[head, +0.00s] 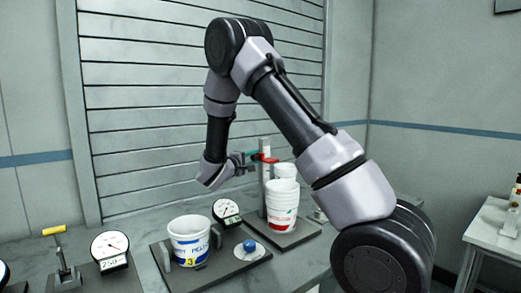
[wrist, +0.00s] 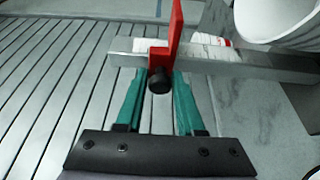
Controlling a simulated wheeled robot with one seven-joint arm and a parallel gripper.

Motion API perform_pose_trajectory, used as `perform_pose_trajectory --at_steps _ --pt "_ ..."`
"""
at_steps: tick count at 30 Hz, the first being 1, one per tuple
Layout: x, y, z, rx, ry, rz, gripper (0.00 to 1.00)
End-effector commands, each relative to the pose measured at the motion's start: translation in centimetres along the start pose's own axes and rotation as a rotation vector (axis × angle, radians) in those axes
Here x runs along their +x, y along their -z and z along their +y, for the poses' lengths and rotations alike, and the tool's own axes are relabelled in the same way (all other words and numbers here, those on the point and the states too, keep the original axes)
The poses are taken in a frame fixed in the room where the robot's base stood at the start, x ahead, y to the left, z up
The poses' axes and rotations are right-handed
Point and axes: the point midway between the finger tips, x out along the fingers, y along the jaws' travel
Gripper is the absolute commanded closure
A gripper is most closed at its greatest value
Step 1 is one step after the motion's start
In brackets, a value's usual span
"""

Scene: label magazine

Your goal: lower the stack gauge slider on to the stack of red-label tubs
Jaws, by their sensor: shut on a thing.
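The stack gauge is a grey upright post (head: 264,186) with a red slider (head: 270,160) near its top. The white tubs with red labels (head: 283,216) stand stacked right of the post, with the slider's arm higher than the front stack's rim; whether it touches any tub is unclear. My gripper (head: 249,164) is at the slider from the left. In the wrist view its teal fingers (wrist: 160,82) flank the black knob (wrist: 159,81) of the red slider (wrist: 176,32), shut on it. The post (wrist: 225,66) runs across that view, and a white tub (wrist: 278,18) shows at top right.
A blue-label tub (head: 189,240) stands on a dark plate at front left, beside a blue knob (head: 249,246). Dials (head: 110,250) and a yellow-handled lever (head: 54,231) are further left. More white tubs (head: 285,171) show behind the front stack. A side table (head: 497,222) is at right.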

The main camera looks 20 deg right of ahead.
Motion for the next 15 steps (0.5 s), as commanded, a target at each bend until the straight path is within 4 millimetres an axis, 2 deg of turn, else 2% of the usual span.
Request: perform_pose_trajectory --at_steps 9,15 --pt "-0.2 0.2 -5.6 -0.006 0.001 0.004 0.94" --pt "-0.2 0.2 -7.6 -0.002 0.001 0.004 0.94"
